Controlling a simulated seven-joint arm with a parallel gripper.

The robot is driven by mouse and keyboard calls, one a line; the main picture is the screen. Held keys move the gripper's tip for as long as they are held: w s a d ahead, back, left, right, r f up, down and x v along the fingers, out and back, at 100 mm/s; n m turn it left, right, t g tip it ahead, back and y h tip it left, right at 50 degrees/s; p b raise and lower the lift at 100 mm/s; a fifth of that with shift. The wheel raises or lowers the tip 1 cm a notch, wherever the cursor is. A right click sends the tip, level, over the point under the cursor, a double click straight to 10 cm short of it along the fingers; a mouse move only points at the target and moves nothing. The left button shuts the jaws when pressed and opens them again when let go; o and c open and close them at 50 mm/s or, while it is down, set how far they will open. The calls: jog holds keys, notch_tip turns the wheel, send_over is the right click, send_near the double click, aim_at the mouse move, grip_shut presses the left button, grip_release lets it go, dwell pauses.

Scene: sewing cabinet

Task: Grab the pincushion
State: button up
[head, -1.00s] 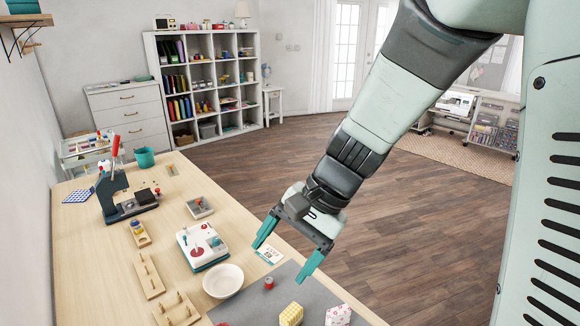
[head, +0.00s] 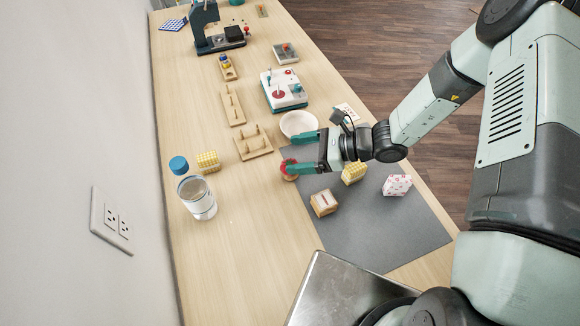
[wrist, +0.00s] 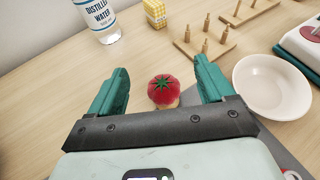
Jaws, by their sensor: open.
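In the head view the pincushion (head: 289,168) shows at the left edge of the grey mat, partly hidden by a finger. My gripper (head: 303,151) is open, low over the table and pointing left. I cannot tell whether a finger touches the pincushion.
A white bowl (head: 299,124) stands close beside my gripper. A wooden peg rack (head: 253,147), a yellow box (head: 208,161) and a water bottle (head: 197,197) stand to the left. Several small boxes lie on the grey mat (head: 385,232). Bare table lies left of the mat.

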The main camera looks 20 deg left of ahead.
notch_tip(320, 180, down, 2)
notch_tip(320, 180, down, 3)
jog(key=shift+s+r, duration=0.1)
jog(key=shift+r, duration=0.05)
jog(key=shift+x, duration=1.1)
jog(key=shift+a+f, duration=0.3)
jog(key=shift+f, duration=0.05)
jog(key=c, duration=1.1)
